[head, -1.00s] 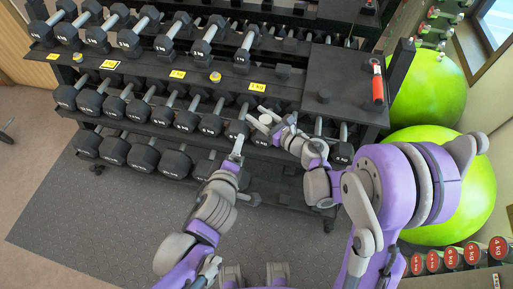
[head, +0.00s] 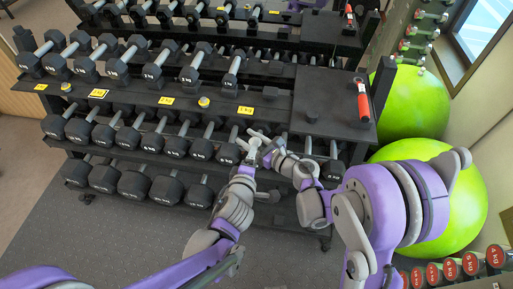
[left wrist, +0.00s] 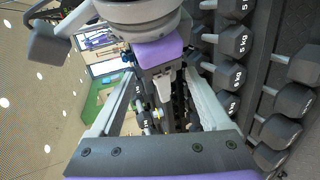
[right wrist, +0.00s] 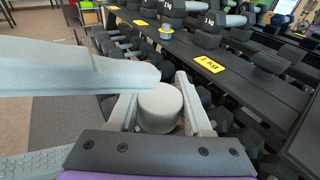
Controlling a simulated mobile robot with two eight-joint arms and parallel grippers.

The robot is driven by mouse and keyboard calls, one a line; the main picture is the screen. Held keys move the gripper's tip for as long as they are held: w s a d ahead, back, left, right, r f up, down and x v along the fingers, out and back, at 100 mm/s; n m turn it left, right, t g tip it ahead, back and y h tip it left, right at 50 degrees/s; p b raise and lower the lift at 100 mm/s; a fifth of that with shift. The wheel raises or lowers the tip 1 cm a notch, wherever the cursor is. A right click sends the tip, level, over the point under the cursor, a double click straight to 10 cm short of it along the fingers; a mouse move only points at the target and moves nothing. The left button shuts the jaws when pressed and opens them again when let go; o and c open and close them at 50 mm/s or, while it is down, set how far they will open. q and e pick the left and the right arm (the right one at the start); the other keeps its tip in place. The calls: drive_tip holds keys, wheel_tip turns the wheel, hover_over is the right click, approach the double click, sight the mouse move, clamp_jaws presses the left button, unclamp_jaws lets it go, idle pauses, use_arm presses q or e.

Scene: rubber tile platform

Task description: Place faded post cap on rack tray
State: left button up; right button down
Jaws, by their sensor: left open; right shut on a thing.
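The faded post cap (right wrist: 160,108) is a pale grey-white cylinder between the fingers of my right gripper (right wrist: 158,100), which is shut on it. In the head view, my right gripper (head: 264,148) is in front of the dumbbell rack, left of the rack tray. My left gripper (head: 250,150) is open close beside it; its fingers (left wrist: 155,110) spread on either side of part of my right arm. A left finger crosses the right wrist view near the cap; contact is unclear. The rack tray (head: 333,97) is a flat black surface at the rack's right end.
Dumbbells (head: 155,70) fill the shelves. Green balls (head: 430,180) stand at right.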

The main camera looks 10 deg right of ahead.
use_arm(q)
drive_tip(key=shift+x, duration=1.95)
drive_tip(key=shift+c, duration=0.3)
drive_tip(key=c, duration=1)
drive_tip(key=o, duration=1.1)
drive_tip(key=shift+c, duration=0.2)
